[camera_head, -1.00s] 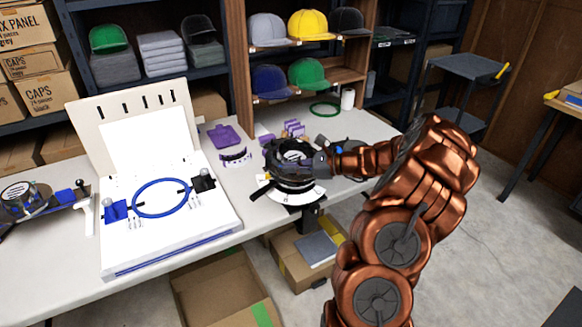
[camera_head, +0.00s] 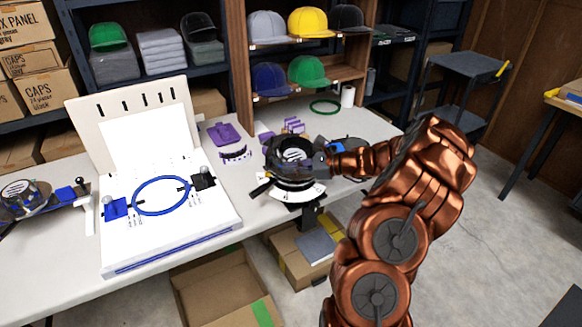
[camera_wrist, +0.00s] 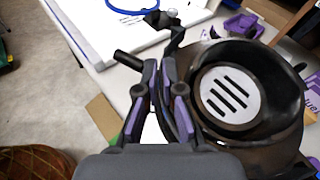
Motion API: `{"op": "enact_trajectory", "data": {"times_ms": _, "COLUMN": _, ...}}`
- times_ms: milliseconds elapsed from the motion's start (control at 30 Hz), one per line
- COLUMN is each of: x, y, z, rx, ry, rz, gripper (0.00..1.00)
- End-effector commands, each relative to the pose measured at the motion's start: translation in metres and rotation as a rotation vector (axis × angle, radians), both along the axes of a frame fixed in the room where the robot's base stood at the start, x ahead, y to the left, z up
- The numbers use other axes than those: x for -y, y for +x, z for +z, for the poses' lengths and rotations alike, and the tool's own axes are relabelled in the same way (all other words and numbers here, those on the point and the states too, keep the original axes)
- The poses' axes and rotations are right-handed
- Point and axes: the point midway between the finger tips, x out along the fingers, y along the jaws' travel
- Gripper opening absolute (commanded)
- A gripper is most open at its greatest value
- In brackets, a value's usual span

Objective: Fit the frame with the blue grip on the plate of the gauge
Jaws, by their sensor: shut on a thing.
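My gripper (camera_head: 320,164) is shut on the rim of a round black frame (camera_head: 283,150) at the table's front edge. In the wrist view my gripper (camera_wrist: 160,85) has its fingers together at the left side of the black frame (camera_wrist: 285,115). The gauge (camera_head: 308,218) stands at the table edge under the frame, with a white curved plate (camera_head: 300,195). I cannot tell whether the frame is seated on it. No blue grip shows clearly on the held frame; my fingers may hide it.
A white board (camera_head: 190,232) with a blue hoop (camera_head: 160,211) stands left of the gauge. A similar slotted device with blue parts (camera_head: 22,197) is at the far left. Purple pieces (camera_head: 224,134) lie behind. Another device (camera_head: 348,145) sits behind my wrist. Open boxes (camera_head: 225,290) are below.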

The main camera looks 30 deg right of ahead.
Motion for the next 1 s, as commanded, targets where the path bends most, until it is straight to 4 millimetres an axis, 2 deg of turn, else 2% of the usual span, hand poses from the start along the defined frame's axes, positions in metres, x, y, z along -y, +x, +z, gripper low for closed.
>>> {"op": "enact_trajectory", "data": {"times_ms": 233, "x": 0.0001, "y": 0.0002, "z": -0.0004, "rx": -0.001, "ry": -0.001, "rz": 0.0, "gripper": 0.0}}
{"op": "enact_trajectory", "data": {"times_ms": 300, "x": 0.0, "y": 0.0001, "z": -0.0005, "rx": -0.001, "ry": -0.001, "rz": 0.0, "gripper": 0.11}}
{"op": "enact_trajectory", "data": {"times_ms": 533, "x": 0.0, "y": 0.0, "z": -0.0003, "rx": -0.001, "ry": -0.001, "rz": 0.0, "gripper": 0.35}}
{"op": "enact_trajectory", "data": {"times_ms": 833, "x": 0.0005, "y": -0.0006, "z": -0.0004, "rx": -0.001, "ry": 0.0, "rz": 0.0, "gripper": 0.35}}
{"op": "enact_trajectory", "data": {"times_ms": 1000, "x": 0.0091, "y": -0.0091, "z": 0.0037, "rx": 0.001, "ry": 0.001, "rz": -0.002, "gripper": 0.35}}
